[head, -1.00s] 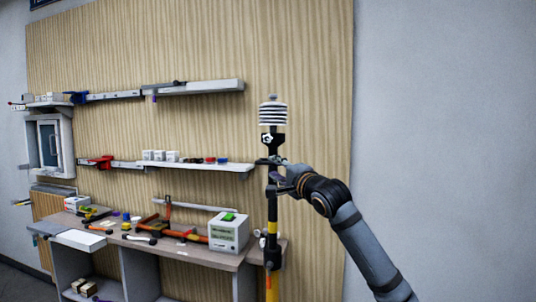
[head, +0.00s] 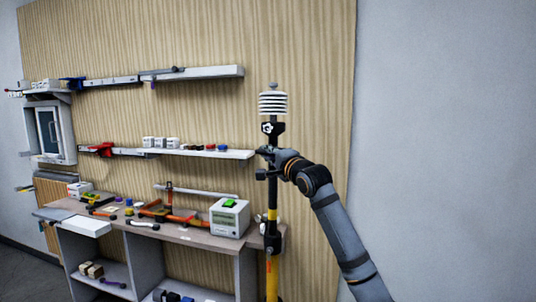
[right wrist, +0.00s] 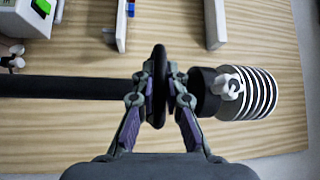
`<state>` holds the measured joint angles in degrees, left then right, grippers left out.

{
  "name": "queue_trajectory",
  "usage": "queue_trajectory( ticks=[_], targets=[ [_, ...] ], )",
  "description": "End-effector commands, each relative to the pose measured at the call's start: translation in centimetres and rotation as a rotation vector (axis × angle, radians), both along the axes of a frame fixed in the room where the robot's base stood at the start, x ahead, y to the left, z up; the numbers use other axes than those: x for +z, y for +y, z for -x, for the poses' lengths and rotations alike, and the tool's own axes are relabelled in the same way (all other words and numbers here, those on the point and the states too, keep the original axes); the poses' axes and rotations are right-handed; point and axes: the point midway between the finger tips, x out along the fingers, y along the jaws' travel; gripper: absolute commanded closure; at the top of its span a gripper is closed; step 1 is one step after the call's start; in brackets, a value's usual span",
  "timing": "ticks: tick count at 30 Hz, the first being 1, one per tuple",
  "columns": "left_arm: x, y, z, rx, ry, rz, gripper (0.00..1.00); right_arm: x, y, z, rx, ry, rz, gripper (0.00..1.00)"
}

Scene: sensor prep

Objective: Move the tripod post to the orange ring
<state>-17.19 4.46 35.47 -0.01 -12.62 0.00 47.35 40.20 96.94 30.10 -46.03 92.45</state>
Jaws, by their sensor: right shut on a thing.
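The tripod post (head: 272,215) stands upright in the head view, black above and yellow lower down, with a white ribbed sensor head (head: 272,104) on top. My right gripper (head: 266,152) is shut on the post just below the sensor head. In the right wrist view, the fingers of the gripper (right wrist: 160,85) close around a black disc-like collar on the post (right wrist: 75,87), and the white ribbed sensor (right wrist: 250,93) lies to the right. The post's foot is below the head view. The orange ring is not visible. My left gripper is not in view.
A workbench (head: 185,232) with tools, orange-handled items and a white box with a green top (head: 229,217) stands behind the post, left. Wall shelves (head: 205,153) hold small boxes. A bare grey wall (head: 450,130) fills the right side.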

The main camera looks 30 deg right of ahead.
Motion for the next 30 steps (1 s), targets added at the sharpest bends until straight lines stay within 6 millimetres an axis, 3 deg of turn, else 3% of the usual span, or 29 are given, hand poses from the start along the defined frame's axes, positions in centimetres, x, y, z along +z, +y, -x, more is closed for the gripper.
queue_trajectory(
  ticks=[10, 14, 20, 30],
  targets=[
    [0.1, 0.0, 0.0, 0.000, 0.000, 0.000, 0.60, 0.1, 0.0, 0.0, 0.000, 0.001, 0.000, 1.00],
    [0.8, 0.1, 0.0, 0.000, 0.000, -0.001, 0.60, 1.0, 0.0, 0.0, -0.001, -0.001, 0.000, 1.00],
    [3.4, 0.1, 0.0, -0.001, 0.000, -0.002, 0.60, 4.8, -0.1, 0.1, -0.002, -0.007, 0.002, 1.00],
    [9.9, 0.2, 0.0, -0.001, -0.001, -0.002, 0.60, 14.4, -0.1, 0.1, -0.003, -0.009, 0.000, 1.00]
  ],
)
